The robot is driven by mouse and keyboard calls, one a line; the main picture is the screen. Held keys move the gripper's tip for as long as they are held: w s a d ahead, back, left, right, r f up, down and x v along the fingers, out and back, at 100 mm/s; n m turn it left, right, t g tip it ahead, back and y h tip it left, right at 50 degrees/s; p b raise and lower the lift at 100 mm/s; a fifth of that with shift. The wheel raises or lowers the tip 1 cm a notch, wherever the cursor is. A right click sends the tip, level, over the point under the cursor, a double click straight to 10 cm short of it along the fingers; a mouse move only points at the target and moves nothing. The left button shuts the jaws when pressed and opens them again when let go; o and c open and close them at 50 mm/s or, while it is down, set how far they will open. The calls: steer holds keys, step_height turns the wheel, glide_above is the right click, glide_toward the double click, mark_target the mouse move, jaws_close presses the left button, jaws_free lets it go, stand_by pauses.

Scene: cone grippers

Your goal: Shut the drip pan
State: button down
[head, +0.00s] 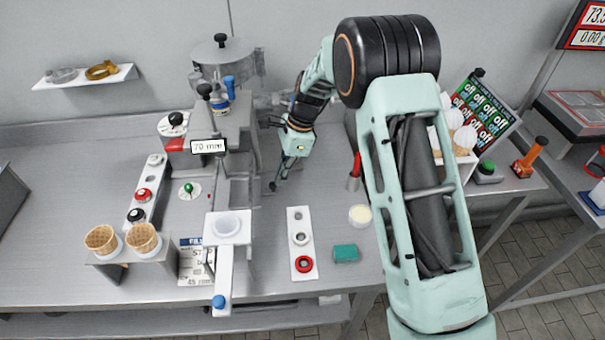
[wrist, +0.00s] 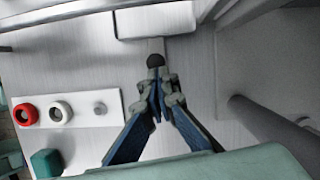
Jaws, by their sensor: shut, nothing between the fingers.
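A black ball knob (wrist: 155,60) shows just beyond my fingertips in the wrist view. It also shows in the head view (head: 272,186), low beside the machine's right side. A pale, box-like front (wrist: 155,22) lies past the knob and looks like the drip pan; how the knob joins it is not clear. My gripper (head: 280,179) points down beside the machine, close to the knob. In the wrist view its blue fingers (wrist: 162,92) are together and empty. I cannot tell whether they touch the knob.
The grey machine (head: 232,120) stands left of my gripper. A white strip with rings (head: 302,250), a teal block (head: 345,253) and a cream-filled cup (head: 360,215) lie on the near counter. A red-handled tool (head: 355,172) stands to the right.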

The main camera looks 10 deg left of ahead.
steer(key=shift+s+a, duration=0.2)
steer(key=shift+a, duration=0.7)
